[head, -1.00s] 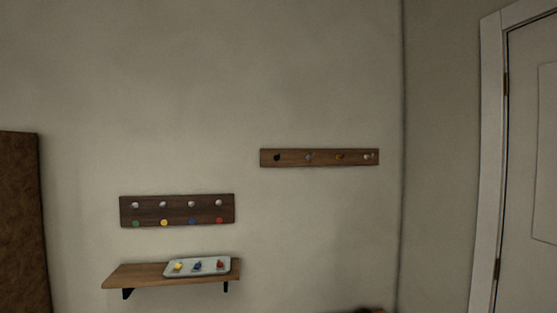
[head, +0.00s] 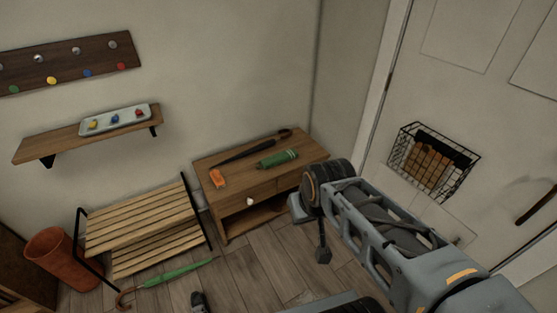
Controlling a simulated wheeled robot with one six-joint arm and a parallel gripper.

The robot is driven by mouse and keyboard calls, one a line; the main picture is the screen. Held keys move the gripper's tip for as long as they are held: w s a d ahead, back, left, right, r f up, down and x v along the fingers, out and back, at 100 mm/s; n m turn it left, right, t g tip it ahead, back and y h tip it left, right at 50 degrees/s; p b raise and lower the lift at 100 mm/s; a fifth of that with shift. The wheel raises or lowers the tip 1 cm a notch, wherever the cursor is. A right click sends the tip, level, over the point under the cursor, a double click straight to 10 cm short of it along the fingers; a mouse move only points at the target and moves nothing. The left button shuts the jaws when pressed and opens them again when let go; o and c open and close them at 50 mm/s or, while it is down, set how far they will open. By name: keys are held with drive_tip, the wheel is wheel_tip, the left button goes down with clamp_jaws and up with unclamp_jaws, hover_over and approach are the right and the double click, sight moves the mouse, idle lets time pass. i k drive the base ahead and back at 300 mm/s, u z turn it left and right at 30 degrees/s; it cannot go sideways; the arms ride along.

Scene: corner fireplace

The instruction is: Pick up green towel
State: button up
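A green roll-shaped thing (head: 277,158) lies on top of a wooden cabinet (head: 240,168) in the head view. It is the only green thing there that could be the towel, but I cannot tell whether it is cloth. My arm reaches in from the lower right, its elbow in front of the cabinet's right side and apart from the green roll. I cannot make out my gripper's fingers in this view.
A dark stick-like thing (head: 250,147) and a small orange thing (head: 217,178) share the cabinet top. Left are a slatted bench (head: 140,215), a terracotta bin (head: 55,258) and a green umbrella (head: 175,274) on the floor. A wire basket (head: 430,162) hangs on the door.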

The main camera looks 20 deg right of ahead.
sight(269, 162)
drive_tip(key=z, duration=0.4)
drive_tip(key=i, duration=1.35)
drive_tip(key=u, duration=0.65)
drive_tip(key=i, duration=0.7)
drive_tip(key=u, duration=0.5)
